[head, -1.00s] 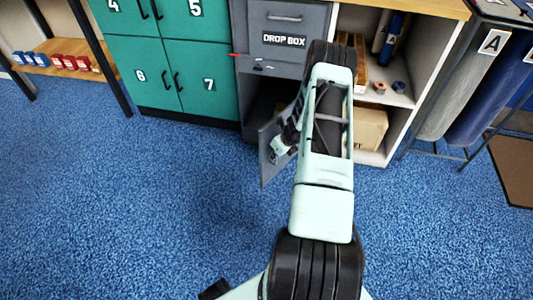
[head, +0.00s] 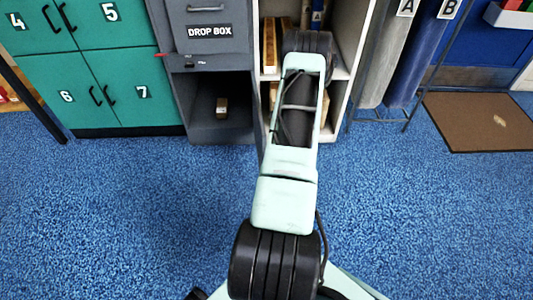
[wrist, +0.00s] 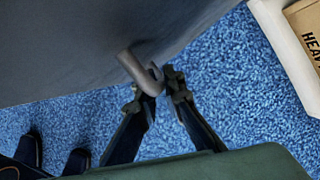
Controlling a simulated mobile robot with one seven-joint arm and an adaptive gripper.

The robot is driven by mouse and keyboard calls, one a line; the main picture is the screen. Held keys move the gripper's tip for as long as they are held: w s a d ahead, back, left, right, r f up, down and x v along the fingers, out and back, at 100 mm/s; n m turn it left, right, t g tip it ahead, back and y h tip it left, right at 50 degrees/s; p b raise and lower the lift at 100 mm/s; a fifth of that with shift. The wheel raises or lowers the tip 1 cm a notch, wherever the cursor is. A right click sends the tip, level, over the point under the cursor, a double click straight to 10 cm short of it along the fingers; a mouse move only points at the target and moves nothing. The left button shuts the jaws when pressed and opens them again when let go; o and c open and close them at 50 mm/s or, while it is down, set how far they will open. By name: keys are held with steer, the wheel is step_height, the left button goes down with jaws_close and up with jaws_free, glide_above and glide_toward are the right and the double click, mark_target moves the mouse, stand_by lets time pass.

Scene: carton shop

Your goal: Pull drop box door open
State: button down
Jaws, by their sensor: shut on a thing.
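The grey drop box (head: 215,80) stands at the back, left of my arm. The drop box door (wrist: 70,55) fills the upper left of the wrist view as a dark grey panel. Its curved handle (wrist: 140,73) sits near the panel's lower right edge. My gripper (wrist: 161,88) is shut on the handle, one finger on each side of its end. In the head view my arm hides the gripper and nearly all of the door.
Green lockers (head: 90,75) stand to the left. A pale shelf unit (head: 340,95) with cartons stands close on the right; its edge and a carton (wrist: 309,25) show in the wrist view. Rolls on a rack (head: 390,60) and a brown mat (head: 480,120) lie farther right. Blue carpet in front is clear.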

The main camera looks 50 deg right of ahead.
steer(key=shift+s+d, duration=0.1)
steer(key=shift+d, duration=0.05)
steer(key=c, duration=2)
jaws_free()
steer(key=shift+c, duration=0.2)
steer(key=v, duration=1.2)
